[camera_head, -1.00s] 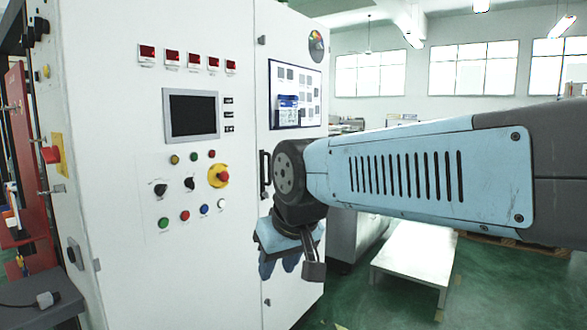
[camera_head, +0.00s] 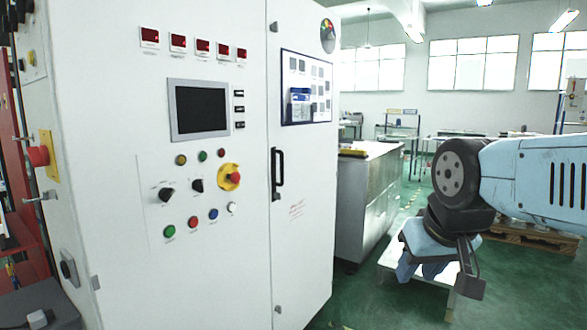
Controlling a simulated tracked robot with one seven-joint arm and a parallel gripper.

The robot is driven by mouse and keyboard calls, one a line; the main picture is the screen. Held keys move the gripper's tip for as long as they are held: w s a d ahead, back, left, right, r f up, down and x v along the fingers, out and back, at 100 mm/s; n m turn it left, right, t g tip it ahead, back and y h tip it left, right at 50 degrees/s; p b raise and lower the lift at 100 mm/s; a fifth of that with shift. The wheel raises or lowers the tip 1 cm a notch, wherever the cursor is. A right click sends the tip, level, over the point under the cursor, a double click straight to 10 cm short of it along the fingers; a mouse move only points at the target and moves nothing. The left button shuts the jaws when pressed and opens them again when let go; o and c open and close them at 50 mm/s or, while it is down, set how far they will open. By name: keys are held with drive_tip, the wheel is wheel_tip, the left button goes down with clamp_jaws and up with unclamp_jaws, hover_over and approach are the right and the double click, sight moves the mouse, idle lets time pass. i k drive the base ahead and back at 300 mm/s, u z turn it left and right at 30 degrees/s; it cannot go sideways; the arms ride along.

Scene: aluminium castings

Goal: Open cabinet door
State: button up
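The white cabinet (camera_head: 110,200) fills the left of the head view. Its narrower right-hand door (camera_head: 305,235) looks flush with the front, with a thin vertical seam beside it. A black vertical bar handle (camera_head: 279,172) is on the door's left edge, fully visible. My gripper (camera_head: 432,268) hangs at the end of my light-blue arm, well to the right of the door and apart from the handle. Its fingers are partly hidden by the wrist, so I cannot see whether they are open. I see nothing held in it.
The cabinet front carries a screen (camera_head: 199,110), several buttons and a red emergency stop (camera_head: 230,177). A grey metal cabinet (camera_head: 368,200) stands behind to the right. A low white table (camera_head: 440,268) is behind my gripper. Green floor is open between.

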sight(302, 156)
drive_tip(key=z, duration=0.05)
drive_tip(key=i, duration=1)
drive_tip(key=u, duration=0.05)
